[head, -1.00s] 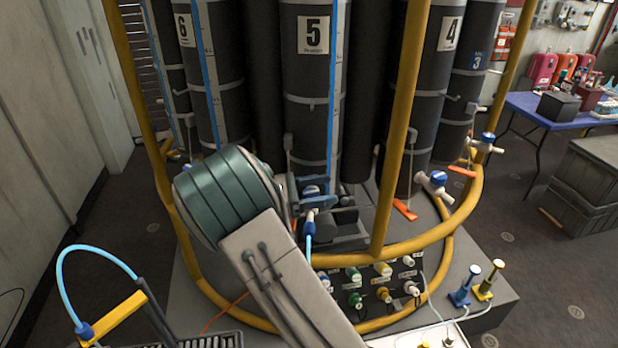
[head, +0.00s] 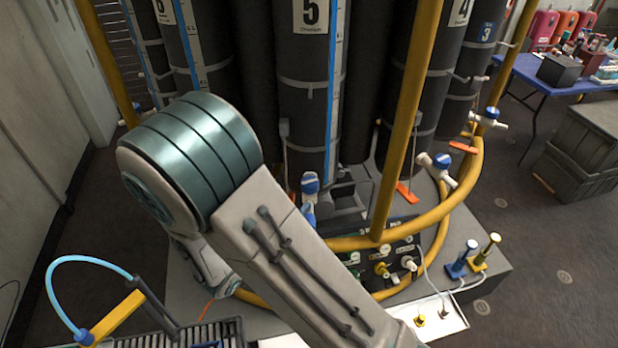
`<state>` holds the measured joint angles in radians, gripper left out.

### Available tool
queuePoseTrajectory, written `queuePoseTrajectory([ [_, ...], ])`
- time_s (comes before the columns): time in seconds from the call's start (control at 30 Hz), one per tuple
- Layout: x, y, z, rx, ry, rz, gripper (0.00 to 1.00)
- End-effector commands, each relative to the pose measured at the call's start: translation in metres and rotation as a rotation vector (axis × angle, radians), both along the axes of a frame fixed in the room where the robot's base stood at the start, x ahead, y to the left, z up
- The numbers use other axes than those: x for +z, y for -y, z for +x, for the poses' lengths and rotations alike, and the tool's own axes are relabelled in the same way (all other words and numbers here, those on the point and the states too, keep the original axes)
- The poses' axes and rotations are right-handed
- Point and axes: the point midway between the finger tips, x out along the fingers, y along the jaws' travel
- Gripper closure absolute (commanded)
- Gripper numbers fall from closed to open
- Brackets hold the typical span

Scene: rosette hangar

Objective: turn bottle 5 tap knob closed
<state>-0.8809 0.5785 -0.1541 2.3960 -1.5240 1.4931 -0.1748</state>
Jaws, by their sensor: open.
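Bottle 5 (head: 302,110) is a tall dark cylinder at the back centre, with a white "5" label. Its tap has a blue knob (head: 310,183) low on the front of the bottle, with a blue and white part below it. The knob is in plain sight, and nothing touches it in this view. Its exact turn position is too small to tell. My arm crosses the foreground left of and below the tap and hides part of the stand. My gripper does not show.
A yellow rail (head: 400,130) rises right of the tap and curves around the bottles. Other blue taps (head: 438,168) sit to the right. A connector panel (head: 385,268) is below. A blue hose (head: 85,262) arches at lower left. Open floor lies right, before grey crates (head: 585,150).

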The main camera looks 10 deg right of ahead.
Motion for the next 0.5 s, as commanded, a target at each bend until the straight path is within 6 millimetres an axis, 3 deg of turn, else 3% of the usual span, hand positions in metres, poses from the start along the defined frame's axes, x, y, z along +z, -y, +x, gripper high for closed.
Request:
queuePoseTrajectory([
  [0.2, 0.003, 0.037, 0.031, -0.006, -0.002, -0.003, 0.39],
  [0.5, 0.001, 0.062, 0.054, -0.003, -0.001, -0.002, 0.39],
])
